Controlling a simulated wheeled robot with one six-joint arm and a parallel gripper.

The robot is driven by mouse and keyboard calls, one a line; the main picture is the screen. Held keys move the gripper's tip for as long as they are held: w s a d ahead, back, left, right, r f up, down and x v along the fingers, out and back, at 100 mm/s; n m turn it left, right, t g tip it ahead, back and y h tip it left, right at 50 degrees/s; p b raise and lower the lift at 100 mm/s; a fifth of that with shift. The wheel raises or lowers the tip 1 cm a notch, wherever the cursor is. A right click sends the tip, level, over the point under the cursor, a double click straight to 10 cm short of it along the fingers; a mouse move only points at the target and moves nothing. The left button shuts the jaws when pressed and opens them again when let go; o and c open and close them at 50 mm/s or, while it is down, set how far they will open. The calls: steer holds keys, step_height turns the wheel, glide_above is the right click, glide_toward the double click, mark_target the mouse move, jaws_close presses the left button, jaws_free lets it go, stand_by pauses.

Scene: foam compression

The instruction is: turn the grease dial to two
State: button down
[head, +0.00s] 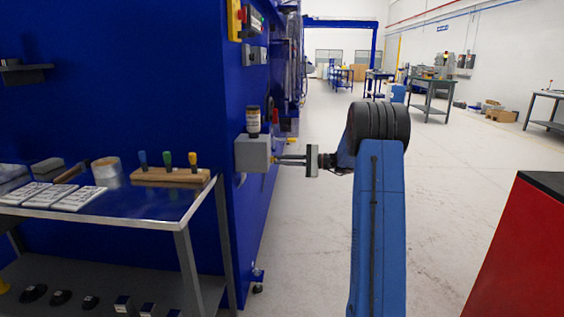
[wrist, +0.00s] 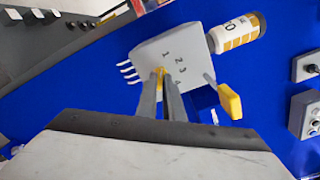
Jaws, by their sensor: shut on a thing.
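The grease box (head: 252,154) is a grey block on the side of the blue machine. Its face carries the numbers 1, 2, 3 and 4 in the wrist view (wrist: 148,50). The yellow grease dial (wrist: 160,71) shows as a small piece between my fingers, below the 1. My gripper (head: 277,160) reaches the box from the right, and its two fingers are shut on the dial in the wrist view (wrist: 161,82). The fingers hide most of the dial, so I cannot tell exactly which number it points at.
A labelled bottle (head: 253,121) stands on the box. A yellow-handled lever (wrist: 229,101) is right of the box in the wrist view. A metal bench (head: 182,222) with tools stands at left, a red cabinet (head: 520,250) at right. The floor between is clear.

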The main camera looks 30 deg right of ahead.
steer(key=shift+m, duration=3.6)
steer(key=c, duration=1.9)
jaws_free()
steer(key=shift+s+d, duration=0.1)
steer(key=v, duration=1.7)
steer(key=shift+s+d, duration=0.1)
steer(key=shift+s, duration=0.05)
